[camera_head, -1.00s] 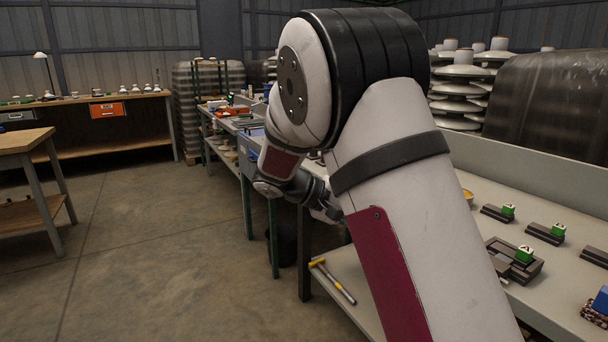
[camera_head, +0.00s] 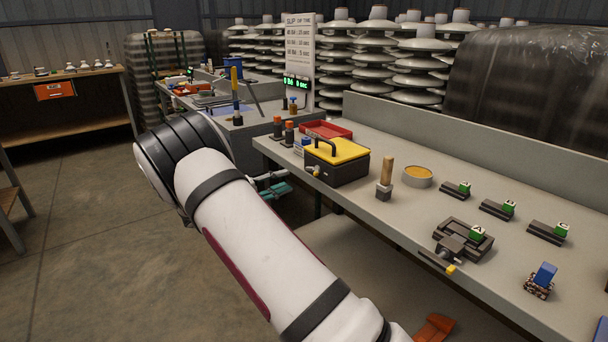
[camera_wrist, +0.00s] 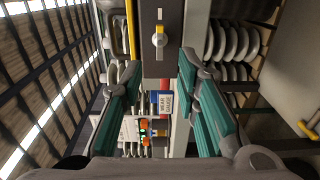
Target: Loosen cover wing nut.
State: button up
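A dark box (camera_head: 338,170) with a yellow cover (camera_head: 340,149) and a black handle stands on the grey bench. A small brass-coloured wing nut (camera_head: 316,171) is on its side facing my gripper. In the wrist view the wing nut (camera_wrist: 159,39) shows silver and yellow on the dark box side, top centre, between and beyond my fingertips. My gripper (camera_wrist: 161,62) has teal finger pads spread apart, with nothing between them. In the head view my gripper (camera_head: 271,186) is left of the box, beside the bench edge and apart from the nut.
On the bench (camera_head: 480,270) are a wooden-handled tool (camera_head: 385,178), a round tin (camera_head: 418,176), a small vise (camera_head: 462,240) and several green-marked blocks. Open floor lies to the left.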

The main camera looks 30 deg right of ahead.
aim_at(309, 172)
jog(key=d+b, duration=0.1)
jog(key=d, duration=0.8)
jog(key=shift+w, duration=0.1)
jog(key=shift+c, duration=0.3)
grip_shut()
